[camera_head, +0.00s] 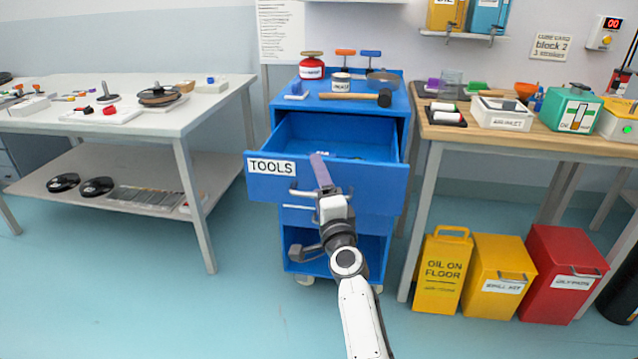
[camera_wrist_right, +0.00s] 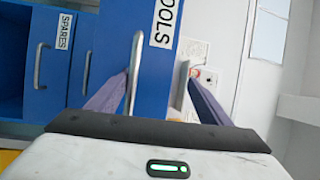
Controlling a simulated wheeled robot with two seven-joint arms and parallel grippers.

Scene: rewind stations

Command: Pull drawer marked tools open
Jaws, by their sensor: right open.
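The blue drawer marked TOOLS (camera_head: 380,187) stands pulled out of the blue cabinet (camera_head: 398,110), with its inside showing. Its label also shows sideways in the right wrist view (camera_wrist_right: 166,22). The drawer's metal bar handle (camera_head: 300,192) is partly hidden by my right gripper (camera_head: 322,180). In the right wrist view my right gripper (camera_wrist_right: 160,100) is open, its two fingers wide apart. The handle (camera_wrist_right: 136,65) lies between the fingers, close to the left one; I cannot tell if they touch. My left gripper is not in view.
A drawer marked SPARES (camera_wrist_right: 55,65) is shut below. A mallet (camera_head: 360,97) and several small items stand on the cabinet top. A white table (camera_head: 150,120) is on the left, a wooden bench (camera_head: 540,138) on the right, with yellow and red bins (camera_head: 565,270) below. Floor in front is clear.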

